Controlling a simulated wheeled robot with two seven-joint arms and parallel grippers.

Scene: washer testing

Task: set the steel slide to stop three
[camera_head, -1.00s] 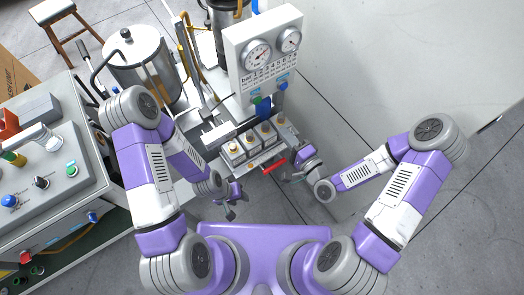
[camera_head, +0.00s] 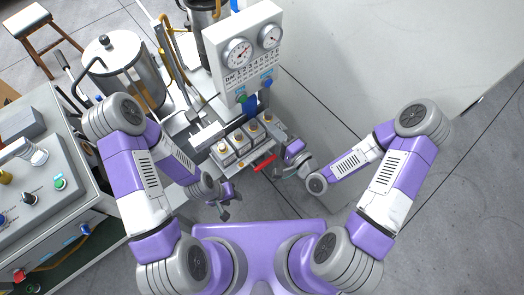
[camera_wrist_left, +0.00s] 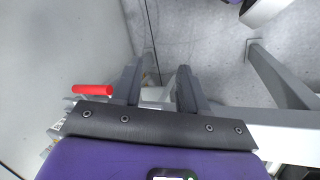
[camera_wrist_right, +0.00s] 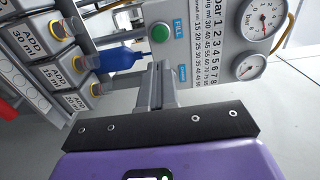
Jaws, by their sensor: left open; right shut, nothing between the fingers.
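The rig's row of labelled dosing blocks (camera_head: 238,144) stands in front of my column, with a red handle (camera_head: 263,163) on its near side. I cannot clearly pick out the steel slide or its stops. A pale bar (camera_head: 207,134) lies at the row's left end. My left gripper (camera_head: 224,204) is open and empty, below the row; its fingers (camera_wrist_left: 158,78) stand apart in the left wrist view, with the red handle (camera_wrist_left: 92,90) to their left. My right gripper (camera_head: 287,172) is shut and empty near the row's right end; its closed fingertips (camera_wrist_right: 157,68) point towards the rig.
A white gauge panel (camera_head: 243,50) rises behind the row, with a green button (camera_wrist_right: 159,32) and a blue fitting (camera_wrist_right: 122,56) near my right gripper. A steel tank (camera_head: 124,65) and control console (camera_head: 45,175) stand left. Open floor (camera_head: 450,190) lies right.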

